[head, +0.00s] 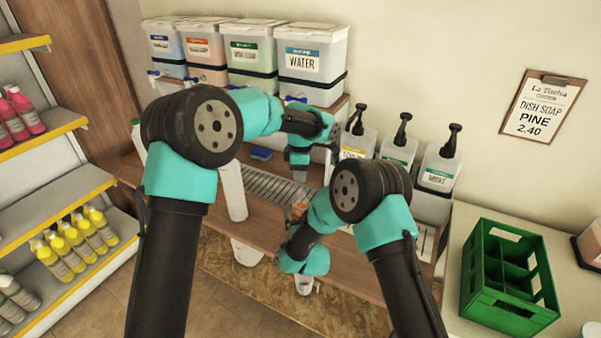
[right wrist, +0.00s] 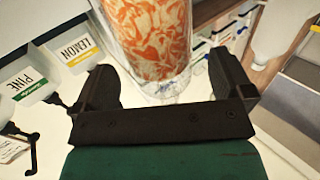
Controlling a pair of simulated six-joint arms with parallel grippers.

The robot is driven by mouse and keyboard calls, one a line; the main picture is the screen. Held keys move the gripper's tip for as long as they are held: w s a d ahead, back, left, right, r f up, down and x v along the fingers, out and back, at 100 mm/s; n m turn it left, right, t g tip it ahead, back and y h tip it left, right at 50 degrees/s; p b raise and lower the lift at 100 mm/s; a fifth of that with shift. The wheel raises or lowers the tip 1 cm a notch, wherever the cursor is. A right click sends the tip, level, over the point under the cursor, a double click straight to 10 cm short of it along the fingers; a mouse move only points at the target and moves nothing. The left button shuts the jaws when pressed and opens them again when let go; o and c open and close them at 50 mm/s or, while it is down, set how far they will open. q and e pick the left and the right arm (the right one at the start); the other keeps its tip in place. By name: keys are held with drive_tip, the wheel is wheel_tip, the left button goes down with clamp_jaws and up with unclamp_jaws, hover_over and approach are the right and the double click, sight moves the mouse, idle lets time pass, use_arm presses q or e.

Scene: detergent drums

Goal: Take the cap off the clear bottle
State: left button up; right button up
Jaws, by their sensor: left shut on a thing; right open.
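The clear bottle (head: 299,210) with orange and white contents shows in a small patch between my arms in the head view. It also fills the upper middle of the right wrist view (right wrist: 150,38). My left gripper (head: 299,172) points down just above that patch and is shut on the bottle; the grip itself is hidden. My right gripper (right wrist: 172,88) is open. One end of the bottle shows clear glass between its spread fingers, with gaps at both sides. I cannot make out the cap in either view.
Pump bottles (head: 438,172) stand along the wall and a water tank (head: 313,62) stands on the shelf behind. A tall white bottle (head: 232,190) stands left of a slatted tray (head: 268,188). A green crate (head: 508,275) sits on the right counter.

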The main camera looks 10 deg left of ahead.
drive_tip(key=v, duration=0.8)
drive_tip(key=shift+s+d, duration=0.15)
drive_tip(key=shift+s, duration=0.2)
